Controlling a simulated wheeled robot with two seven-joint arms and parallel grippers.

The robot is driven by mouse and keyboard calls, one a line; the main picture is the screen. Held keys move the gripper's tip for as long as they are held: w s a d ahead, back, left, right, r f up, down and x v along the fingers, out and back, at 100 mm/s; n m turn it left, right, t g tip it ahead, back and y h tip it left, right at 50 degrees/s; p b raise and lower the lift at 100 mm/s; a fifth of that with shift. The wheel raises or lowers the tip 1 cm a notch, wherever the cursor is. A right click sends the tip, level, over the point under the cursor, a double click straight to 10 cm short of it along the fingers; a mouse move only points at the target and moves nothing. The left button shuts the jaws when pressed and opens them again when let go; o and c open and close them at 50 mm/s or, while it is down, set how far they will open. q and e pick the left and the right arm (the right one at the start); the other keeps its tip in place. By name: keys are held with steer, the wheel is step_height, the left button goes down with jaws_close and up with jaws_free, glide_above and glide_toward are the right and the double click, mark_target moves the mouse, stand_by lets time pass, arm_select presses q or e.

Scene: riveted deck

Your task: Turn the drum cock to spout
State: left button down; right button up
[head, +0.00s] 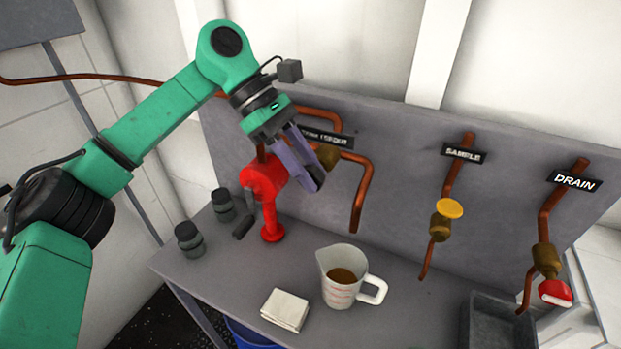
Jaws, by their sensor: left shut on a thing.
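The drum cock's brass body (328,156) sits on the back panel, under a label that is partly hidden and hard to read. Copper pipes meet near it, and an open-ended spout pipe (361,196) hangs down to its right. My left gripper (311,178) is in front of the cock, with its fingers closed at the cock's front. The part held, seemingly the cock's handle, is hidden by the fingers, so I cannot tell which way it points. A measuring jug (335,289) with brown liquid stands on the bench below the spout. My right gripper is not in view.
A red fitting (265,182) stands close left of my gripper. Dark jars (188,239) are at the bench's left, a folded white cloth (285,309) at the front. A yellow-handled SAMPLE valve (449,209), a red-handled DRAIN valve (555,292) and a grey tray (493,325) are right.

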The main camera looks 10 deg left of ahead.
arm_select(q)
steer(key=h+b, duration=0.2)
steer(key=shift+a+f+g+b, duration=0.15)
steer(key=shift+f+g+b, duration=0.15)
steer(key=shift+g+b, duration=0.1)
steer(key=shift+w+a+r+h+b, duration=0.1)
steer(key=shift+r+h+b, duration=0.1)
steer(key=shift+h+b, duration=0.5)
steer(key=c, duration=0.6)
jaws_free()
